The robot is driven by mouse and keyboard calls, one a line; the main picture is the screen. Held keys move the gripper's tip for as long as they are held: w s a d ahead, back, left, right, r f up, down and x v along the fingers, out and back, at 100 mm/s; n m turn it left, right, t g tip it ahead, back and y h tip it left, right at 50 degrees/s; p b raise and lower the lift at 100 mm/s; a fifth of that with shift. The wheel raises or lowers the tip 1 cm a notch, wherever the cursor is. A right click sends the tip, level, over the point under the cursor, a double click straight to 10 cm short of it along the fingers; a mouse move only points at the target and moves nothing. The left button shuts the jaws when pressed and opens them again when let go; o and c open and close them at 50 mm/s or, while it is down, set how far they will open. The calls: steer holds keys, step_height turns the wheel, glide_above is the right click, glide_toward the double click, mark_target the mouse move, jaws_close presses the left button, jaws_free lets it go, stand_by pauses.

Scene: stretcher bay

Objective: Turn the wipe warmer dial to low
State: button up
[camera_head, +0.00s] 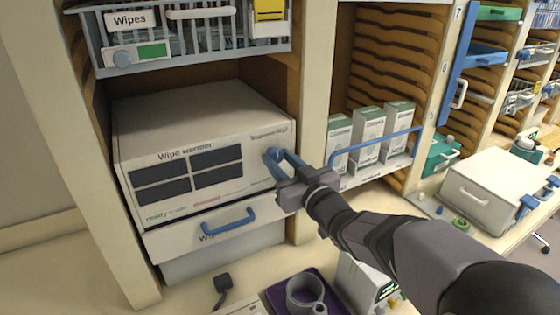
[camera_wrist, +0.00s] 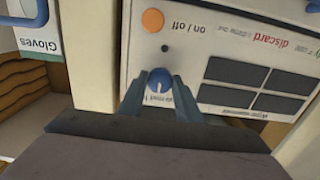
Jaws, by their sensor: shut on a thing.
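The wipe warmer (camera_head: 190,110) is a cream box in the shelf bay, with dark panels (camera_head: 161,192) and printed words on its front. Its round blue dial (camera_wrist: 159,79) is at the right end of the front in the head view. My gripper (camera_head: 279,156) reaches it from the right, with its two blue-grey fingers shut on the dial's sides. The wrist view shows the front upside down, with a finger on each side of the dial. A small pale mark shows on the dial, but I cannot read its setting. The lettering beside it is partly hidden by my gripper.
An orange on/off button (camera_wrist: 153,20) is close to the dial. A drawer with a blue handle (camera_head: 234,220) is below the warmer. A wire basket labelled Wipes (camera_head: 132,19) hangs above. Upright boxes (camera_head: 368,135) stand behind a blue rail on the right.

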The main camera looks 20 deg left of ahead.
steer(key=shift+f+n+b, duration=0.15)
steer(key=shift+n+b, duration=0.15)
steer(key=shift+b, duration=0.2)
steer(key=n+b, duration=0.2)
steer(key=b, duration=0.1)
steer(key=shift+f+n, duration=0.1)
steer(key=shift+n, duration=0.3)
steer(key=n+b, duration=0.4)
steer(key=shift+r, duration=0.2)
steer(key=o, duration=1)
steer(key=shift+o, duration=0.2)
steer(key=b+v, duration=0.2)
steer(key=v, duration=0.5)
